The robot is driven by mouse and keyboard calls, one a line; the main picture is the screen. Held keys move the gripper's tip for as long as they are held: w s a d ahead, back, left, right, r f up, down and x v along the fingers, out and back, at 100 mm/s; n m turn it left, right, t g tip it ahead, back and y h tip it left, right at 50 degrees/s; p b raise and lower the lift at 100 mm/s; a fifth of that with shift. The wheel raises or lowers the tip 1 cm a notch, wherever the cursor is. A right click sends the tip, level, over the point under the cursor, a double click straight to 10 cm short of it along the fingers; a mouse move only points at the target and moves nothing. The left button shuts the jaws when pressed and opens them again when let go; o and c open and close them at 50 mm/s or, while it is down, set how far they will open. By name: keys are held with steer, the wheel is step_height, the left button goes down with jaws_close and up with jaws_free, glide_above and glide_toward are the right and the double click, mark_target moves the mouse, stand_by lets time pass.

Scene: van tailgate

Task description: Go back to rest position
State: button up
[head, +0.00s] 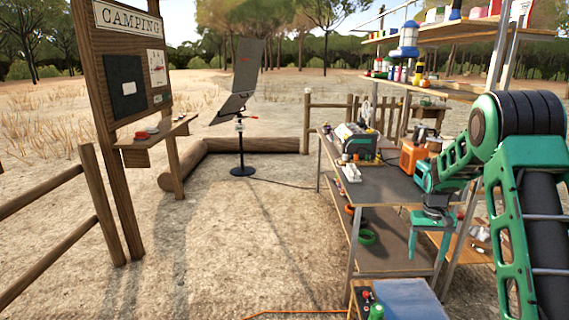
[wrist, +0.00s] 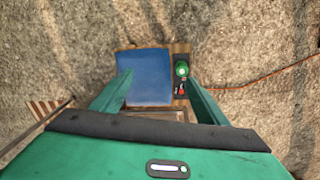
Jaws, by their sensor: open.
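My gripper (head: 430,255) hangs with its green fingers pointing down, at the right of the head view, in front of the shelved workbench (head: 375,195). In the wrist view my gripper (wrist: 160,90) has its two fingers spread wide, with nothing between them. Beyond the fingers, lower down, lies a flat blue panel (wrist: 147,72) with a small box beside it bearing a green button (wrist: 182,69) and a red part. The blue panel also shows at the bottom of the head view (head: 408,302).
Shelves with bottles and cans (head: 400,72) stand behind my arm. The bench holds a dark machine (head: 357,140) and an orange box (head: 411,156); a green ring (head: 366,238) lies on its lower shelf. An orange cable (head: 290,312) crosses the ground.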

steer(key=s+r+m, duration=0.1)
steer(key=s+r, duration=0.6)
steer(key=s, duration=0.3)
steer(key=s+r+m, duration=0.1)
steer(key=s+r, duration=0.7)
steer(key=s, duration=0.2)
steer(key=s+a+m, duration=0.1)
steer(key=s+a, duration=0.2)
steer(key=s, duration=0.9)
steer(key=s+a+r+y, duration=0.1)
steer(key=s+a, duration=0.2)
steer(key=s, duration=0.9)
steer(key=shift+s+a+m, duration=0.2)
steer(key=shift+s+m, duration=0.15)
steer(key=shift+m, duration=0.05)
steer(key=shift+w+f, duration=0.25)
steer(key=shift+w, duration=0.4)
steer(key=shift+c, duration=0.3)
